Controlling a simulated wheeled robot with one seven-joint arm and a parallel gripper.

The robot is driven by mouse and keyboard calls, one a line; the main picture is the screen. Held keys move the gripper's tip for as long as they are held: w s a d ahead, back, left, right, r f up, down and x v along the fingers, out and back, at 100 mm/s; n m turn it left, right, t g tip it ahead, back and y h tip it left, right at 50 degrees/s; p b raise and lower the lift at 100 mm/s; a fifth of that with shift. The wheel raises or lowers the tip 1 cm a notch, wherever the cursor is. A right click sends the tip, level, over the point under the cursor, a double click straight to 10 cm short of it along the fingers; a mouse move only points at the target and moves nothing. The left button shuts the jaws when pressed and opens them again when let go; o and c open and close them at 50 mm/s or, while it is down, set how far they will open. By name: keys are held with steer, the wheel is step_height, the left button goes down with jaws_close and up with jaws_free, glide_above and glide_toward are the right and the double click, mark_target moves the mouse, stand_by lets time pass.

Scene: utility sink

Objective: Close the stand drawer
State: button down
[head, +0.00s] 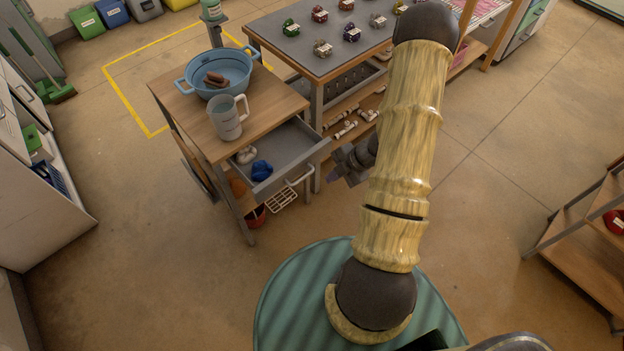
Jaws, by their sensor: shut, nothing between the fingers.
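The stand (178,115) is a small wooden-topped unit left of centre in the head view. Its grey drawer (292,147) is pulled out toward the lower right, with a blue item (262,170) and a pale item (245,155) inside. A bar handle (300,176) shows on the drawer's front side. My gripper (335,171) is just right of the drawer's front, apart from it as far as I can tell. It is small and partly hidden behind my arm. It is shut and holds nothing.
A blue basin (217,72) and a measuring jug (227,118) stand on the stand's top. A workbench (300,45) with several small parts is close behind the drawer. A wooden shelf (585,240) stands at the right.

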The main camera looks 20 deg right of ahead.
steer(key=w+a+f+p, duration=0.1)
steer(key=w+a+f, duration=0.5)
steer(key=f, duration=0.3)
steer(key=shift+w, duration=0.3)
